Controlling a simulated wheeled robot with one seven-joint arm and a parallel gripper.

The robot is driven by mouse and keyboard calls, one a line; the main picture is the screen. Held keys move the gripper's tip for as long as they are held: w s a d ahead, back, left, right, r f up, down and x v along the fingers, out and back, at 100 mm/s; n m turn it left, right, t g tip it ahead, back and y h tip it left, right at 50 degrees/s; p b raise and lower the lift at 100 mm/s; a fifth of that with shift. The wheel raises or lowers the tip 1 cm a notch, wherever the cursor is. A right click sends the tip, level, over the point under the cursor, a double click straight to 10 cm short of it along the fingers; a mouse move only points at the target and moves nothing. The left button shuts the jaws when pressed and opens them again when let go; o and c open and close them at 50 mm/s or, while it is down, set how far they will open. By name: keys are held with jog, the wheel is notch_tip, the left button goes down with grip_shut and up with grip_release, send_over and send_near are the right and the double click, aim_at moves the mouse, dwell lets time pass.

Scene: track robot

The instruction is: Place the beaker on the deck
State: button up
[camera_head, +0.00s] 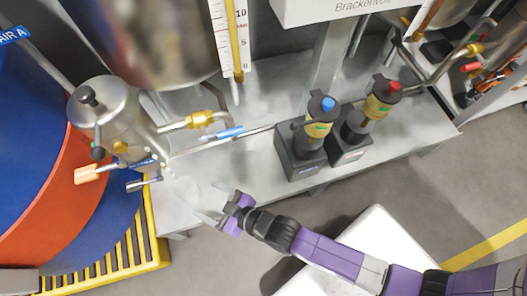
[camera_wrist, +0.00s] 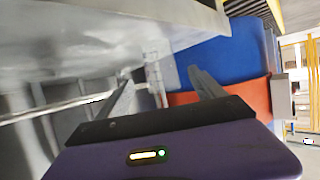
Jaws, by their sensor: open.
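My gripper (camera_head: 213,203) is open at the front left edge of the grey metal deck (camera_head: 240,158). In the wrist view its two fingers (camera_wrist: 160,82) stand apart. A pale, see-through shape (camera_wrist: 160,68) shows between and beyond the fingertips; it may be the beaker, but its outline is too faint to be sure. In the head view a faint pale patch (camera_head: 183,190) lies just left of the fingers, and I cannot tell whether it is glass or bare deck. Nothing is clearly held. The deck's underside or face fills the upper left of the wrist view (camera_wrist: 100,30).
A steel vessel with valves (camera_head: 118,118) is at left, near a blue and orange drum (camera_head: 40,200) and yellow grating (camera_head: 128,250). The deck's middle is partly clear.

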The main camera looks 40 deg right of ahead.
jog(key=s+d+r+m+h, duration=0.1)
jog(key=s+d+r, duration=0.2)
jog(key=s+d, duration=0.4)
jog(key=s+d+r+m+h, duration=0.1)
jog(key=s+d+r, duration=0.3)
jog(key=r, duration=0.3)
jog(key=s+d+r+m+t+h, duration=0.1)
jog(key=s+d+r+h, duration=0.1)
jog(key=s+r, duration=0.4)
jog(key=s+d+r+m+t+h, duration=0.1)
jog(key=s+d+r+m, duration=0.1)
jog(key=s+d+r, duration=0.3)
notch_tip(320, 180, up, 4)
jog(key=shift+s+d+h, duration=0.2)
jog(key=shift+d+h, duration=0.1)
jog(key=shift+h, duration=0.1)
notch_tip(320, 180, up, 35)
jog(key=p, duration=3.5)
